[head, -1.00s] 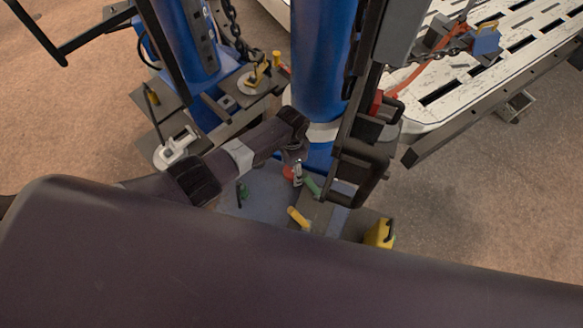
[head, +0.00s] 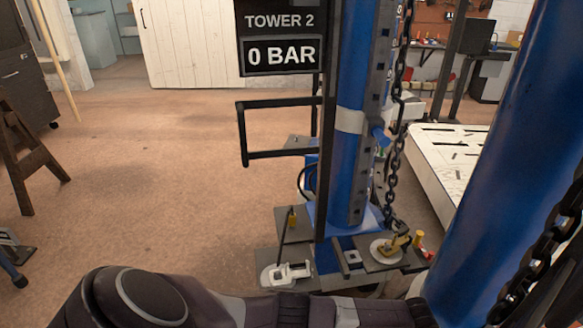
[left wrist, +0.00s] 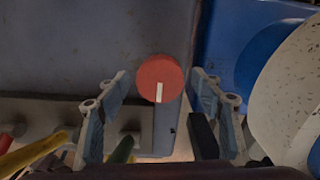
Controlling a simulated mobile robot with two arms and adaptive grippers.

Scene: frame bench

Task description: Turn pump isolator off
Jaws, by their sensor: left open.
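A round red knob (left wrist: 160,77) with a white pointer line shows in the left wrist view, in front of a blue-grey panel. I take it to be the pump isolator. Its white line points down in the picture. My left gripper (left wrist: 158,75) is open, with one finger on each side of the knob. I see gaps between the fingers and the knob; its depth between them is hard to tell. In the head view only part of my own arm shows along the bottom, and the knob is out of sight. My right gripper is not in view.
Yellow (left wrist: 32,152) and green (left wrist: 122,150) handles lie low in the left wrist view. In the head view, a sign reading "TOWER 2, 0 BAR" (head: 281,40) stands beside a blue post (head: 350,130) with a hanging chain (head: 391,165). Open floor (head: 140,190) lies left.

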